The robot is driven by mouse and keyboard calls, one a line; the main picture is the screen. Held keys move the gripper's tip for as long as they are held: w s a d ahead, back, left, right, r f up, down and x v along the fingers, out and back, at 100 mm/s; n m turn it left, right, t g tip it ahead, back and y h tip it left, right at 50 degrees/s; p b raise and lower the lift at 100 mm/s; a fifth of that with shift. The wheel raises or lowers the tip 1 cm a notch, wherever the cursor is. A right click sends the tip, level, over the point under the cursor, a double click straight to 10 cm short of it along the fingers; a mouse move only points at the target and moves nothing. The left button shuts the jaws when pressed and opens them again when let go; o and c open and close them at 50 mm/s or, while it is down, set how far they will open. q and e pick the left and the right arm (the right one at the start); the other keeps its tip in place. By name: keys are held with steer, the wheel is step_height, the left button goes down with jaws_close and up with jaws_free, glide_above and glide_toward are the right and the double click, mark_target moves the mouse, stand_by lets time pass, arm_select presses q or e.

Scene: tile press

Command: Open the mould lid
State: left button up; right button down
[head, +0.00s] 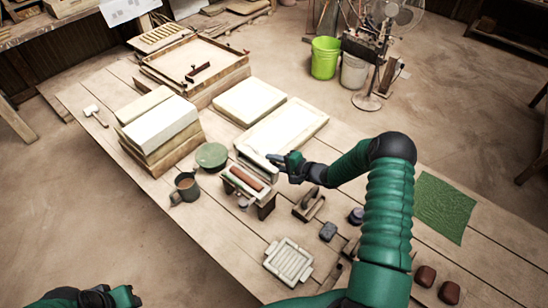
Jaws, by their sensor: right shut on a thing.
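A flat, pale, framed mould (303,122) lies on the wooden table near its middle. Its framed top, which I take to be the lid, looks flat. My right gripper (270,159) is at the near left edge of this mould and is shut on that edge, which looks like the lid's rim. The fingers are small and dark, so the exact grip is hard to see. My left gripper (132,297) is at the bottom left, off the table and away from the mould. Whether its fingers are apart cannot be made out.
A roller stand (245,184), a mug (186,188) and a green round pot (211,155) stand close to the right gripper. A pale block stack (160,130) is to the left. A wooden frame (175,48) lies farther back. A green mat (444,207) is right.

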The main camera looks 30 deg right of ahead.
steer(key=shift+d+f+m, duration=0.1)
steer(key=shift+d+m, duration=0.15)
steer(key=shift+m, duration=0.05)
steer(key=c, duration=1.2)
jaws_free()
steer(key=shift+f, duration=0.1)
steer(key=shift+o, duration=0.2)
steer(key=v, duration=1.6)
steer(key=shift+s+d+b, duration=0.2)
steer(key=shift+d+b, duration=0.2)
steer(key=shift+b, duration=0.05)
